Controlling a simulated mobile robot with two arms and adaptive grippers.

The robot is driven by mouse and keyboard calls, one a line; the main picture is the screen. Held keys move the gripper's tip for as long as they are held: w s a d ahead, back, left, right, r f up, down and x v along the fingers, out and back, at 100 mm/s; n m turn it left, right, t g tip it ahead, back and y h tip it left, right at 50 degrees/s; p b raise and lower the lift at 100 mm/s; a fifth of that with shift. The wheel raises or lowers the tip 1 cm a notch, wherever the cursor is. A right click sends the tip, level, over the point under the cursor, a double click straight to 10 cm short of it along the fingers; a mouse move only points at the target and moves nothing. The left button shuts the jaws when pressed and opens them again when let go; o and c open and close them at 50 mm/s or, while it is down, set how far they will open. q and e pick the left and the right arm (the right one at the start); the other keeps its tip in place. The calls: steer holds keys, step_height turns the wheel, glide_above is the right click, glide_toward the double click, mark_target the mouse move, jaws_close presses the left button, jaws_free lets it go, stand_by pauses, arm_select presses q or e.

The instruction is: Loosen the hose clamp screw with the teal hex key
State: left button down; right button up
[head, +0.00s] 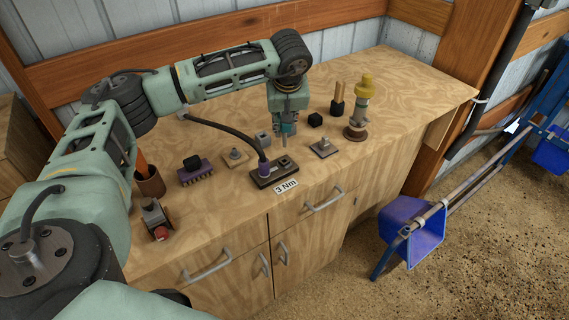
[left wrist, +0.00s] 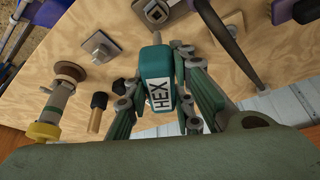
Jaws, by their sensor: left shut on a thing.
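My left gripper (head: 287,120) points down over the bench, shut on the teal hex key (left wrist: 157,75), whose handle reads HEX in the left wrist view. Only a small teal part of the key (head: 288,129) shows in the head view; its tip is hard to make out. A black hose (head: 225,128) runs to a purple collar (head: 264,166) on a dark block (head: 272,174) with a 3 Nm label in front. The key is behind and right of this block and apart from it. I cannot make out the clamp screw clearly. My right gripper is not in view.
On the bench (head: 415,90) a grey plate (head: 323,148), black cube (head: 315,120), wooden-handled tool (head: 338,98) and yellow-topped brass fitting (head: 358,108) stand to the right. A purple brush (head: 196,173) and brown cup (head: 149,183) stand left. The bench's right end is clear.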

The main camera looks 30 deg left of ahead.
arm_select(q)
steer(key=m, duration=0.1)
steer(key=m+h, duration=0.1)
steer(key=m, duration=0.1)
steer(key=shift+s+a+t, duration=0.15)
steer(key=shift+a+t, duration=0.05)
steer(key=shift+t, duration=0.1)
steer(key=shift+d+m, duration=0.1)
steer(key=shift+m, duration=0.3)
steer(key=shift+d+f, duration=0.1)
steer(key=shift+d, duration=0.2)
steer(key=s+d+f+m+h+b, duration=0.1)
steer(key=s+d+f+m+b, duration=0.1)
steer(key=s+d, duration=0.5)
steer(key=s+d+f+m+b, duration=0.2)
steer(key=s+d+f+b, duration=0.2)
steer(key=s+d, duration=0.4)
steer(key=d+b, duration=0.1)
steer(key=d, duration=0.2)
steer(key=shift+h+b, duration=0.35)
steer(key=shift+h, duration=0.05)
